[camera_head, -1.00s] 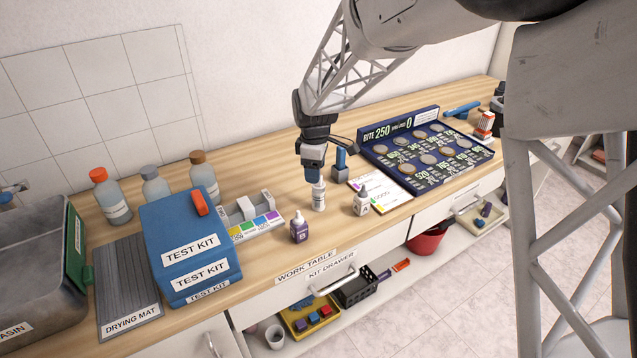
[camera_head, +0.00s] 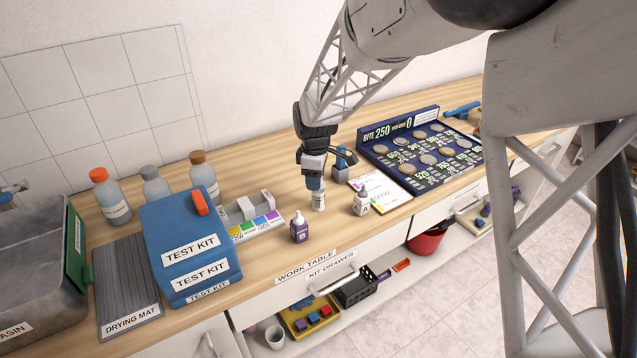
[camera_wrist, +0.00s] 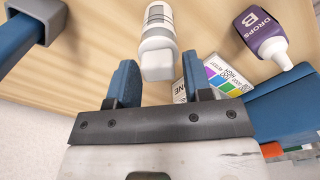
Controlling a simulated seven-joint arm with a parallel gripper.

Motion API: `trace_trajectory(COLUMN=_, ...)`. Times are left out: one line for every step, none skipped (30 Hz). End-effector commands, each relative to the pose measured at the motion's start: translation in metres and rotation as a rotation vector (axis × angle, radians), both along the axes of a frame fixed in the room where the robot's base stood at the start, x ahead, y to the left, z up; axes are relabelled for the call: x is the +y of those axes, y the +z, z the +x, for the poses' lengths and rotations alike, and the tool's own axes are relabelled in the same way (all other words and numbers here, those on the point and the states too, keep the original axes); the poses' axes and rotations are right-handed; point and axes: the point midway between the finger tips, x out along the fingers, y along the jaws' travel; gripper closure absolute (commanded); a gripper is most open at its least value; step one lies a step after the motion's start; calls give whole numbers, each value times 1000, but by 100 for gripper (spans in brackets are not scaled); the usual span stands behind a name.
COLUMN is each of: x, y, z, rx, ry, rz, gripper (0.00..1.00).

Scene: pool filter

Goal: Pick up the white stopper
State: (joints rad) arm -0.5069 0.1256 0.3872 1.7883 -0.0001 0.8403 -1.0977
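The white stopper (camera_wrist: 158,66) tops a small clear vial with a white label (camera_wrist: 158,15). The vial stands upright on the work table in the head view (camera_head: 319,201), where its top is hidden by my gripper. My gripper (camera_head: 316,186) points down over the vial. In the wrist view, its two blue fingers (camera_wrist: 160,70) are apart, one on each side of the stopper.
A purple drops bottle B (camera_head: 299,228) stands left of the vial, and another drops bottle (camera_head: 361,203) right. A blue stand (camera_head: 341,166) is close behind. The blue test kit (camera_head: 187,235) and colour-block holder (camera_head: 249,214) are left. Table (camera_head: 265,255) in front is clear.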

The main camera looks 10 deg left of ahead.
Motion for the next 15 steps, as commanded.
trace_trajectory(x=0, y=0, z=0, rx=0, ry=0, rz=0, gripper=62)
trace_trajectory(x=0, y=0, z=0, rx=0, ry=0, rz=0, gripper=66)
trace_trajectory(x=0, y=0, z=0, rx=0, ry=0, rz=0, gripper=73)
trace_trajectory(x=0, y=0, z=0, rx=0, ry=0, rz=0, gripper=77)
trace_trajectory(x=0, y=0, z=0, rx=0, ry=0, rz=0, gripper=82)
trace_trajectory(x=0, y=0, z=0, rx=0, ry=0, rz=0, gripper=88)
trace_trajectory(x=0, y=0, z=0, rx=1, ry=0, rz=0, gripper=92)
trace_trajectory(x=0, y=0, z=0, rx=1, ry=0, rz=0, gripper=93)
trace_trajectory(x=0, y=-1, z=0, rx=1, ry=0, rz=0, gripper=93)
trace_trajectory(x=0, y=-1, z=0, rx=1, ry=0, rz=-1, gripper=93)
trace_trajectory(x=0, y=-1, z=0, rx=1, ry=0, rz=-1, gripper=93)
trace_trajectory(x=0, y=-1, z=0, rx=1, ry=0, rz=-1, gripper=93)
trace_trajectory(x=0, y=-1, z=0, rx=1, ry=0, rz=-1, gripper=93)
trace_trajectory(x=0, y=-1, z=0, rx=1, ry=0, rz=-1, gripper=93)
trace_trajectory(x=0, y=-1, z=0, rx=1, ry=0, rz=-1, gripper=93)
